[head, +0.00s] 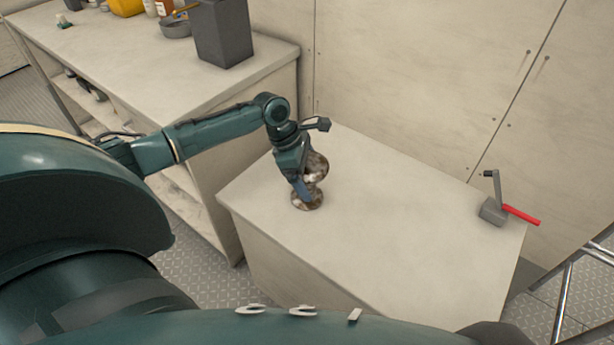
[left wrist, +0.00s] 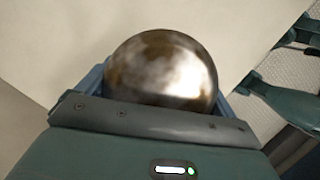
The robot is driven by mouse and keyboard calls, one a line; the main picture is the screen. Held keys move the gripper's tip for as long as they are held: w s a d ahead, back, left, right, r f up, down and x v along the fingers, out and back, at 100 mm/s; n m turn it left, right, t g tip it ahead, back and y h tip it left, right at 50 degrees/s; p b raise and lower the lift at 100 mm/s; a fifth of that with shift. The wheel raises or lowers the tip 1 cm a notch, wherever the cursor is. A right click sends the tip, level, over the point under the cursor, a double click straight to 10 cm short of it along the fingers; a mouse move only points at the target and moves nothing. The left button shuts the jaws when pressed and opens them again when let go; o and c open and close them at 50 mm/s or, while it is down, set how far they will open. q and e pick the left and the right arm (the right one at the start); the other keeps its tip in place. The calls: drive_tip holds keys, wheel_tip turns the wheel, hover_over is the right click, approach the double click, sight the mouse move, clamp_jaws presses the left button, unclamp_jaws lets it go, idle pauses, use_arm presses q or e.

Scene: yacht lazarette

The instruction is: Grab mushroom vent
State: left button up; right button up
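The mushroom vent (head: 317,164), a mottled brown and silver metal piece with a domed cap and a round flanged base, stands upright on the pale bench top near its back left corner. My left gripper (head: 302,186) reaches down over it, with a blue finger in front of the stem between cap and base. In the left wrist view the shiny dome (left wrist: 163,68) fills the space between the two blue fingers, which show apart on either side of it. The fingertips are hidden behind the dome, so contact cannot be seen. My right gripper is not in view.
A grey winch-like item with a red handle (head: 521,215) lies at the bench's right end. A counter at the upper left holds a dark grey bin (head: 222,35), a pan (head: 175,27) and bottles. The middle of the bench (head: 390,220) is clear. Wall panels stand behind.

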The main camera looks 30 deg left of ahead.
use_arm(q)
drive_tip(key=c, duration=0.6)
drive_tip(key=shift+r, duration=0.1)
drive_tip(key=shift+c, duration=0.2)
